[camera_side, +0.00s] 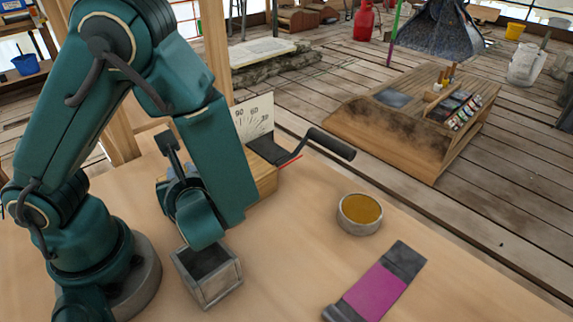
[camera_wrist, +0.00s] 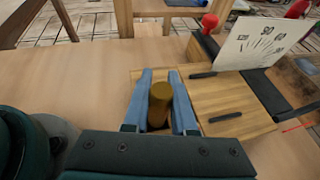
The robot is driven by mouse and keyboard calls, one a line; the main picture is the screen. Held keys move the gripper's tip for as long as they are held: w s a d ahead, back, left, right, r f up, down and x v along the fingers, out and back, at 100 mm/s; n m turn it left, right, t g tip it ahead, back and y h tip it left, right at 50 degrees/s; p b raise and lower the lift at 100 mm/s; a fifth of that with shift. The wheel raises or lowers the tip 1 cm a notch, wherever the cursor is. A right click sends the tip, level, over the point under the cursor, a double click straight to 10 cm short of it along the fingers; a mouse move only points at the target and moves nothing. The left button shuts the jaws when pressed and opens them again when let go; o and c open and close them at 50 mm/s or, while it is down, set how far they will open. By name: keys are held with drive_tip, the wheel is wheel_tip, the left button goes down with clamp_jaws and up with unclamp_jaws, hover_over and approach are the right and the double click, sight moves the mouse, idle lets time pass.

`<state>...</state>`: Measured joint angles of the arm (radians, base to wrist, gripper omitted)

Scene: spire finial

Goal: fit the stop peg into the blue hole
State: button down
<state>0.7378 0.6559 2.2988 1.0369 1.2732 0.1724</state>
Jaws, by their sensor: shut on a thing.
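In the wrist view, my gripper (camera_wrist: 160,78) has its two blue-grey fingers on either side of a brown cylindrical peg (camera_wrist: 160,92) and is shut on it. The peg is over or against the near left end of a wooden block (camera_wrist: 232,96); I cannot tell whether it touches it. No blue hole is visible in either view; the fingers and peg cover part of the block.
A white dial plate (camera_side: 255,118) stands on the block beside a black crank handle (camera_side: 330,144). An open grey box (camera_side: 222,290), a round tin with amber contents (camera_side: 360,213) and a magenta-and-grey strip (camera_side: 375,291) are on the bench. Bare bench lies between them.

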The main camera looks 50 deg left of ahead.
drive_tip(key=shift+f, duration=0.9)
drive_tip(key=c, duration=0.6)
unclamp_jaws()
drive_tip(key=shift+c, duration=0.2)
drive_tip(key=shift+v, duration=2.6)
